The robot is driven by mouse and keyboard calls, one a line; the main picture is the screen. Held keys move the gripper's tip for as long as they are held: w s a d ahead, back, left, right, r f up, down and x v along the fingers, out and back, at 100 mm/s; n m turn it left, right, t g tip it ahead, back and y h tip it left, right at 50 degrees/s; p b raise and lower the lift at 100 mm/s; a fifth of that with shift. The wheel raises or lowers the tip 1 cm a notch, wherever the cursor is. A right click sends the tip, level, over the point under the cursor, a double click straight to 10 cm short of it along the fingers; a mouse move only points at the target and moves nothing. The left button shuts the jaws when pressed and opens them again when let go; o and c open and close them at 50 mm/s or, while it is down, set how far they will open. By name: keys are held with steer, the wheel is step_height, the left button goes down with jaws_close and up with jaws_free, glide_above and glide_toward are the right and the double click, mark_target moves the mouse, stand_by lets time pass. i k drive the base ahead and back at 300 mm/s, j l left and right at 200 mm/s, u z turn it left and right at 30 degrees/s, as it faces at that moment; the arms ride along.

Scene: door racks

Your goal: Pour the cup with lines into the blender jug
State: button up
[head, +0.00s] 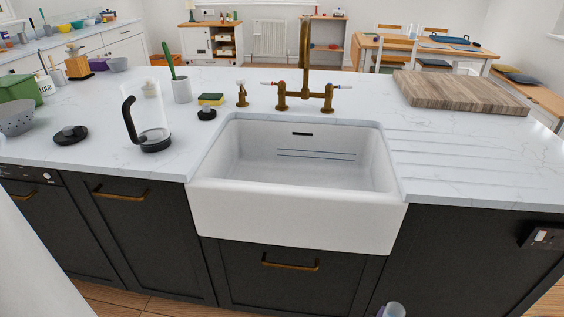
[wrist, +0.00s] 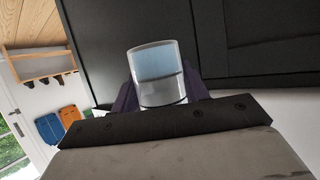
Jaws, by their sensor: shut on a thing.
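The cup (wrist: 156,72) is a clear cylinder with a bluish upper part and a dark line around it in the wrist view. My gripper (wrist: 160,94) is shut on it, with dark purple fingers on both sides. The cup's contents cannot be made out clearly. The blender jug (head: 156,140) stands upright on the counter left of the sink in the head view, clear with a black base and a black handle on its left. A small pale rounded thing (head: 393,310) shows at the bottom edge of the head view, possibly the cup; my gripper is not clearly visible there.
The white sink (head: 290,220) with a brass tap (head: 305,60) is right of the jug. A black lid (head: 70,135), a cup with a green brush (head: 181,90) and a sponge (head: 210,99) surround the jug. Dark cabinet fronts (head: 140,240) lie below the counter.

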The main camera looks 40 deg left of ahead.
mark_target(145, 115)
steer(key=u, duration=0.4)
steer(key=i+l+u, duration=0.1)
steer(key=u, duration=0.75)
steer(key=l+u, duration=0.1)
steer(key=u, duration=0.3)
steer(key=l+u, duration=0.1)
steer(key=u, duration=0.35)
steer(key=i+j+u, duration=0.1)
steer(key=i+u, duration=0.25)
steer(key=u, duration=0.15)
steer(key=i+u, duration=0.35)
steer(key=u, duration=0.15)
steer(key=i+u, duration=1)
steer(key=k, duration=0.05)
